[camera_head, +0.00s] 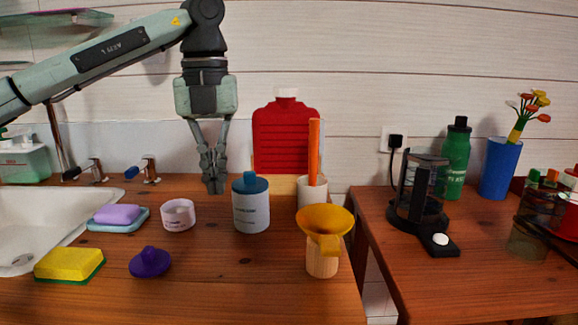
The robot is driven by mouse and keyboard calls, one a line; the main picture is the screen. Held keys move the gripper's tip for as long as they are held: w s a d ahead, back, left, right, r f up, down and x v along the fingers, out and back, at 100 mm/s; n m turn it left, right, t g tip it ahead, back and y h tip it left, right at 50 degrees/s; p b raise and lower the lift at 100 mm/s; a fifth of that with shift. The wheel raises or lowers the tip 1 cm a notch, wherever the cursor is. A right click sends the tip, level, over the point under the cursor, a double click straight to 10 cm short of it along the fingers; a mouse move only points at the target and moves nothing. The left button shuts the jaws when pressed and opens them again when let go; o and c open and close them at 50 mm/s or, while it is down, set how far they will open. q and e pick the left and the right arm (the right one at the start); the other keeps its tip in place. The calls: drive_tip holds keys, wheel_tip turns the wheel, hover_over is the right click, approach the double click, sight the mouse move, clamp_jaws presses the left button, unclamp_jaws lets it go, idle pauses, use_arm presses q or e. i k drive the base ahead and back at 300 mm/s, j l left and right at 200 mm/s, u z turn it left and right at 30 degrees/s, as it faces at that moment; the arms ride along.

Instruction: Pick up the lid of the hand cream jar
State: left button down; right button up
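A small pale pink jar (178,215) stands upright on the wooden counter, left of centre, and looks open at the top. A round purple lid (150,262) with a knob on top lies on the counter in front of the jar and a little to its left. The lid is apart from the jar. My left gripper (215,187) points down behind and to the right of the jar, well away from the lid. Its fingertips are together with nothing seen between them. My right gripper is not in view.
A grey-blue bottle (251,207) stands right of the jar. A yellow funnel (325,222) sits on a wooden holder further right. A yellow sponge (69,263) and soap dish (118,224) lie left, beside the sink (40,222). The counter around the lid is clear.

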sight(151, 262)
drive_tip(key=k+j, duration=0.35)
drive_tip(key=k, duration=0.2)
drive_tip(key=k+j, duration=0.3)
drive_tip(key=k, duration=0.2)
